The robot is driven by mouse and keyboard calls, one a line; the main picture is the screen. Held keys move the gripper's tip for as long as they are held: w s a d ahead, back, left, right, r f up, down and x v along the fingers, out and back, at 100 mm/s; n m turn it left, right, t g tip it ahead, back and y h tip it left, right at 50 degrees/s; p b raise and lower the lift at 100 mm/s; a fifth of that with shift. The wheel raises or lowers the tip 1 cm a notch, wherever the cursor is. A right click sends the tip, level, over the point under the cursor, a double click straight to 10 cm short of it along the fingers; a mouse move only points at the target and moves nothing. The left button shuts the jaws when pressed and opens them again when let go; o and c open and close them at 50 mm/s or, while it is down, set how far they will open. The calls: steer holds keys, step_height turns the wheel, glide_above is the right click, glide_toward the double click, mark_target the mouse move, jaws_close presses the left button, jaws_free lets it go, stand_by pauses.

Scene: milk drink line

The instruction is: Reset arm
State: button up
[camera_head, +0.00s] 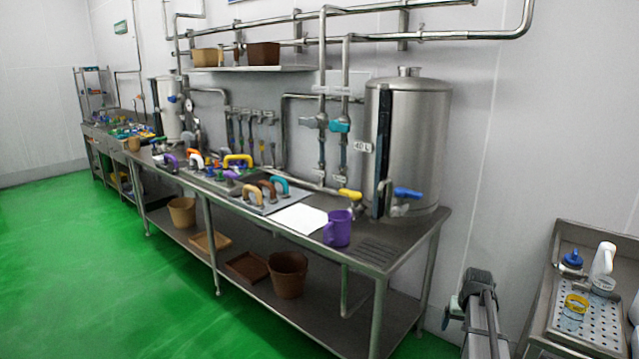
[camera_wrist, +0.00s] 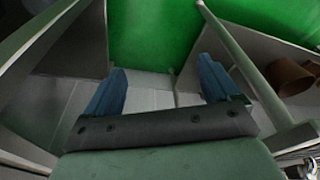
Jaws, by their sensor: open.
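My gripper (camera_wrist: 160,88) shows in the wrist view with its two blue fingers spread wide apart. Nothing is held between them; grey surfaces and green floor show through the gap. In the head view a dark grey part of my arm (camera_head: 480,308) stands low at the right, between the long steel bench (camera_head: 375,255) and the steel trolley (camera_head: 548,290). The fingertips cannot be made out clearly there.
A purple jug (camera_head: 338,229) stands on the bench beside a white sheet (camera_head: 298,219). A steel tank (camera_head: 415,140) with a blue-handled tap (camera_head: 406,192) stands at the bench's right end. A brown bucket (camera_head: 288,276) sits on the lower shelf. Green floor (camera_head: 100,260) is clear at left.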

steer(key=s+a+f+n+g, duration=0.1)
steer(key=s+a+f, duration=0.4)
steer(key=a, duration=0.6)
steer(key=s+a+f+n+g, duration=0.1)
steer(key=s+a+f+n, duration=0.1)
steer(key=s+a+f, duration=0.6)
steer(key=s+a+f+n, duration=0.1)
steer(key=s+a+f, duration=0.2)
steer(key=a, duration=1)
steer(key=s+f+g, duration=0.3)
steer(key=s+f, duration=0.7)
steer(key=s, duration=0.5)
steer(key=s+f+g, duration=0.4)
steer(key=s+f, duration=0.6)
steer(key=s, duration=0.4)
steer(key=shift+s+d+f+y, duration=0.15)
steer(key=shift+s+f+y, duration=0.15)
steer(key=shift+s+f, duration=0.05)
steer(key=shift+c, duration=0.2)
